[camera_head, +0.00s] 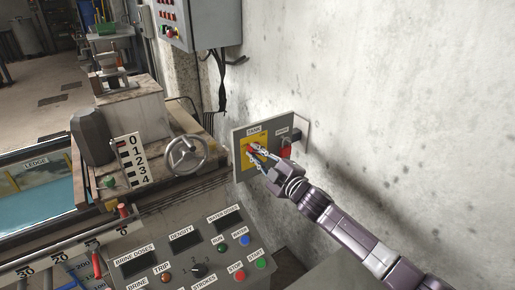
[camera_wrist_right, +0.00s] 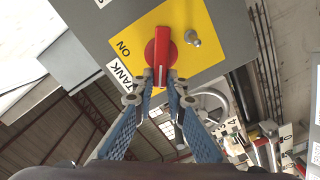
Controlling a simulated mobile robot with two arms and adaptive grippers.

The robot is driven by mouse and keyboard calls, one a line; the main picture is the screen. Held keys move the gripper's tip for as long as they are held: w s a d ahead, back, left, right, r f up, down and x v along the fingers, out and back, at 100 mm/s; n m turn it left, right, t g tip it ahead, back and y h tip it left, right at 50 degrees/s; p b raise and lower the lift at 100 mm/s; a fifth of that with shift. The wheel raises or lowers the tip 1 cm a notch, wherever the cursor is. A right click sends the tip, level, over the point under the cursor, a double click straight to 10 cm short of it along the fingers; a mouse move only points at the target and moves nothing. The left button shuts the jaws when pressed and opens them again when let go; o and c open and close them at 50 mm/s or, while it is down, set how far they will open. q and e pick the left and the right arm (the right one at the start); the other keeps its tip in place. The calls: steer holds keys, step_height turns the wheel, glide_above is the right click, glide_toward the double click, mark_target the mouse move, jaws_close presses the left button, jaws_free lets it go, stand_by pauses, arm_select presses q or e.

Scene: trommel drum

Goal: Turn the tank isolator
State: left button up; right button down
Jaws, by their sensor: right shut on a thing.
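The tank isolator is a red rotary handle on a yellow plate marked TANK and ON, on a grey panel (camera_head: 239,172) on the wall. In the right wrist view the red handle (camera_wrist_right: 158,55) shows between the fingertips of my right gripper (camera_wrist_right: 158,88). The fingers are closed on the near end of the handle, one on each side. In the head view my right gripper (camera_head: 258,152) reaches the yellow plate (camera_head: 247,164) from the right and hides much of the handle. A small metal peg (camera_wrist_right: 192,38) stands beside the handle. My left gripper is not in view.
A second red switch (camera_head: 286,148) sits close to the right of my gripper on the same panel. A control console (camera_head: 205,262) with buttons lies below. A handwheel (camera_head: 187,154) and a number scale (camera_head: 131,160) stand left. A grey cabinet (camera_head: 213,22) hangs above.

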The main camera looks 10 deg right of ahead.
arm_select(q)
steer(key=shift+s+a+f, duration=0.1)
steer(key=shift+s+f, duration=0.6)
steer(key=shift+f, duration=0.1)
arm_select(e)
steer(key=shift+s+a+f+n, duration=0.1)
steer(key=shift+f+n, duration=0.2)
steer(key=shift+n, duration=0.8)
steer(key=shift+a+f+n, duration=0.1)
steer(key=shift+f+n, duration=0.15)
steer(key=shift+n, duration=0.85)
steer(key=shift+s+a+f+n, duration=0.1)
steer(key=shift+f+n, duration=0.2)
steer(key=shift+n, duration=0.8)
steer(key=shift+d, duration=0.1)
steer(key=c, duration=1.9)
jaws_free()
steer(key=shift+c, duration=0.2)
steer(key=shift+w, duration=0.1)
steer(key=v, duration=1.2)
